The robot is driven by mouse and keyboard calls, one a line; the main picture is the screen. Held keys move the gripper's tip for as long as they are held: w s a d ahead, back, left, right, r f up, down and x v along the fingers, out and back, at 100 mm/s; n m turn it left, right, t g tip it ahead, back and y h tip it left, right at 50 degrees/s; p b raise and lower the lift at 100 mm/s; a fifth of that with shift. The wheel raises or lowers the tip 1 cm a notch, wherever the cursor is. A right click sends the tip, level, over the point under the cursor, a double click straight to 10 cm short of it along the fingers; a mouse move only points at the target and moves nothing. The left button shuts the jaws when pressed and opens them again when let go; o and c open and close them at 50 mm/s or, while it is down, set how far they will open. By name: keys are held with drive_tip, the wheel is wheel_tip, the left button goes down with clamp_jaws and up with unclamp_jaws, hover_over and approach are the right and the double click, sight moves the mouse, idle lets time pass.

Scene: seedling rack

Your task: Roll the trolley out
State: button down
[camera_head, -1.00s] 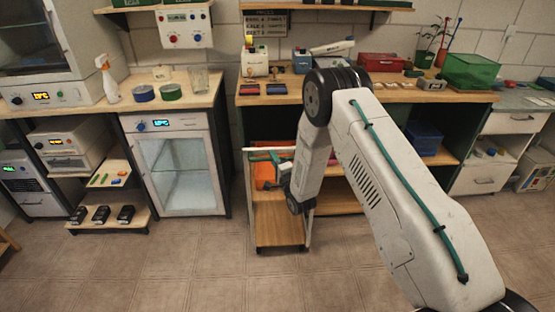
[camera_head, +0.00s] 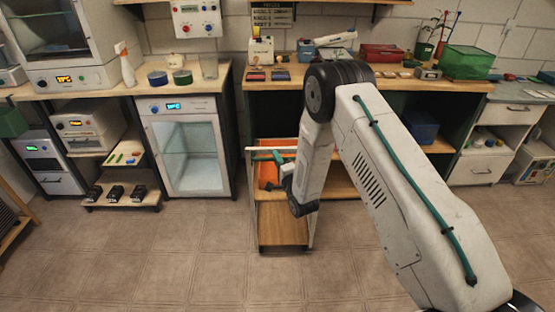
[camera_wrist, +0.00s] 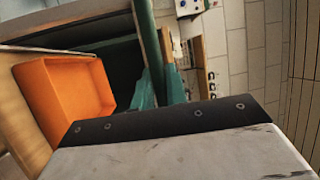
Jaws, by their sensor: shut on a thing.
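The trolley (camera_head: 283,226) is a narrow frame with wooden shelves, low in the middle of the head view. It stands upright on the floor, in front of the open bay under the counter. An orange bin (camera_head: 268,175) sits on its upper part; the bin (camera_wrist: 70,95) shows large at left in the wrist view. A pale handle bar (camera_head: 258,149) runs along its top. My gripper (camera_head: 280,158), with teal fingers, is shut on the handle at its right part. My arm hides the trolley's right side. The teal fingers also show in the wrist view; the exact grip is partly hidden there.
The wooden counter (camera_head: 400,86) stands behind, with a blue bin (camera_head: 421,126) on a shelf below. A glass-door cabinet (camera_head: 192,158) is left of the trolley. A low shelf with black devices (camera_head: 115,192) stands farther left. The tiled floor (camera_head: 190,262) in front is clear.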

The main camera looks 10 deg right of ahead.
drive_tip(key=c, duration=1.4)
unclamp_jaws()
drive_tip(key=v, duration=0.8)
drive_tip(key=shift+w, duration=0.1)
